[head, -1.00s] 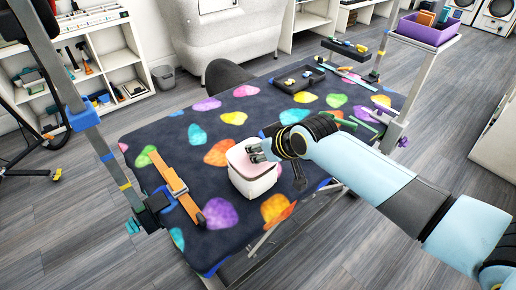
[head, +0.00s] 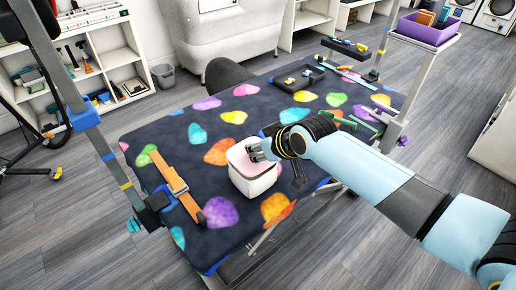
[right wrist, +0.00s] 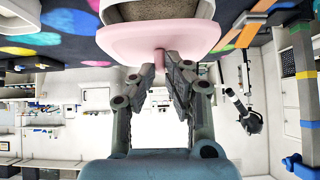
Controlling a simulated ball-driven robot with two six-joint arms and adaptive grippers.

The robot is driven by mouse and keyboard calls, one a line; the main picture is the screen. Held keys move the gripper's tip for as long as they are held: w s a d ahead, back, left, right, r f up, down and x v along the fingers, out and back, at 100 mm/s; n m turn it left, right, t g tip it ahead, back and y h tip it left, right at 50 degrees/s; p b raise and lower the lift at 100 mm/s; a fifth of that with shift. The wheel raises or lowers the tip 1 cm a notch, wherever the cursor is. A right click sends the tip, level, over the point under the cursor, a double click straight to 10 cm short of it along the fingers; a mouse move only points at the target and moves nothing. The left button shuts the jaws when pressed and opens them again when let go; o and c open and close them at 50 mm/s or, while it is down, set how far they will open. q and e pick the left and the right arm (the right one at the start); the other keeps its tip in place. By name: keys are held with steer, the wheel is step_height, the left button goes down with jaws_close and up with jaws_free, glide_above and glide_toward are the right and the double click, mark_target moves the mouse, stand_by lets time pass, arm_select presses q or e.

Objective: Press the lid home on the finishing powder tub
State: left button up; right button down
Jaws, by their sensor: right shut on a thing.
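The finishing powder tub (head: 254,184) is a white, rounded box standing upright near the front of the grooming table. Its pale pink lid (head: 240,157) is on top; in the right wrist view the lid (right wrist: 120,42) is a pink plate with a small knob (right wrist: 160,60) in its middle. My right gripper (head: 256,151) is over the lid, and its fingertips (right wrist: 160,72) are shut on the knob. The tub (right wrist: 160,10) shows beyond the lid. My left gripper is in neither view.
The dark table top (head: 150,135) has coloured paw-like patches. An orange strap (head: 177,184) lies left of the tub. A black tray (head: 298,79) with small items is at the back. A purple bin (head: 427,30) stands on a post at the right.

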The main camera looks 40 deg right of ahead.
steer(key=shift+p, duration=0.3)
steer(key=shift+f+b, duration=0.7)
steer(key=shift+f, duration=0.25)
steer(key=c, duration=1.3)
jaws_free()
steer(key=shift+o, duration=0.2)
steer(key=shift+r, duration=0.1)
steer(key=v, duration=1.2)
